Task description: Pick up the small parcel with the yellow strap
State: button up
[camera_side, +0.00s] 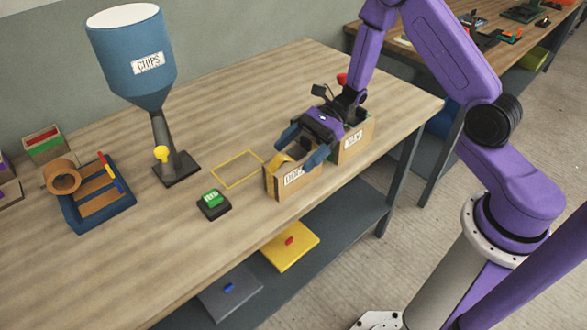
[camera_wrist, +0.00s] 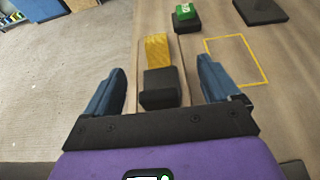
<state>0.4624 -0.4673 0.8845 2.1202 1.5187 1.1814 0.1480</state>
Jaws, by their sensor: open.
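My gripper (camera_side: 301,147) is open, above the front labelled box (camera_side: 282,187). In the wrist view its blue fingers (camera_wrist: 157,72) are apart on either side of that box (camera_wrist: 184,84). Inside it lie a yellow piece (camera_wrist: 157,50) at the far end and a dark block (camera_wrist: 160,88) nearer my palm. The yellow piece also shows inside the box in the side view (camera_side: 280,160). I cannot tell whether it is a strap or which item is the small parcel. Nothing is held.
A second labelled box (camera_side: 352,145) stands just behind. A yellow outline (camera_side: 237,169) marks bare table. A green button (camera_side: 212,200), a blue CHIPS hopper (camera_side: 130,60) with a yellow-knobbed lever (camera_side: 161,154), and a blue tray (camera_side: 98,205) stand to the left. The table's front edge is close to the boxes.

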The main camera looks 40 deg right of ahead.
jog(key=c, duration=1.6)
jog(key=shift+r, duration=0.15)
